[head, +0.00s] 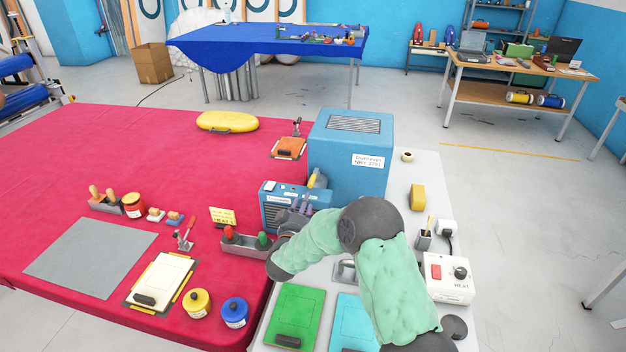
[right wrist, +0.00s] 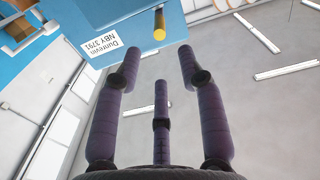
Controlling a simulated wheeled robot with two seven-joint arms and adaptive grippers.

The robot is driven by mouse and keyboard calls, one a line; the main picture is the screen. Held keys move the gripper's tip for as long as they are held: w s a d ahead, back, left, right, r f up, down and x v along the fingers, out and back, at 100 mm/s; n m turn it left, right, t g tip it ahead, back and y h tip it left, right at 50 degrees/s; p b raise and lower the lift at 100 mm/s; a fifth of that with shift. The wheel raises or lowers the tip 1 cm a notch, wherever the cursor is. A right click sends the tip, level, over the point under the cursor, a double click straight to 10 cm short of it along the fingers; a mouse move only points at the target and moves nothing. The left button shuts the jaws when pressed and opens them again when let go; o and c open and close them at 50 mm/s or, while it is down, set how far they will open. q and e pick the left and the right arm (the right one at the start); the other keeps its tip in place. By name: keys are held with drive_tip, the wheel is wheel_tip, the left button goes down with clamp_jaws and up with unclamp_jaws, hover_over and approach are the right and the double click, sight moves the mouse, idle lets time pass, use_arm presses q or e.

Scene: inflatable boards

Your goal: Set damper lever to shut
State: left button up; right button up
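The damper lever (head: 313,178), with a yellow grip, stands up at the small blue unit (head: 272,207) in front of the big blue box. In the right wrist view, the lever's yellow end (right wrist: 160,27) points down between the fingertips and a little beyond them, apparently untouched. My right gripper (head: 307,200) is at the blue unit, close to the lever, and partly hides the unit's front and the lever's base. The right wrist view shows its purple fingers (right wrist: 160,65) spread apart and empty. My left gripper is not in view.
The big blue box (head: 335,148) with a white label stands just behind the lever. A tray with red and green knobs (head: 246,240) lies left of my right wrist.

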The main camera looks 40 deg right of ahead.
sight(310, 188)
drive_tip(key=b+x, duration=0.1)
drive_tip(key=x, duration=0.9)
clamp_jaws()
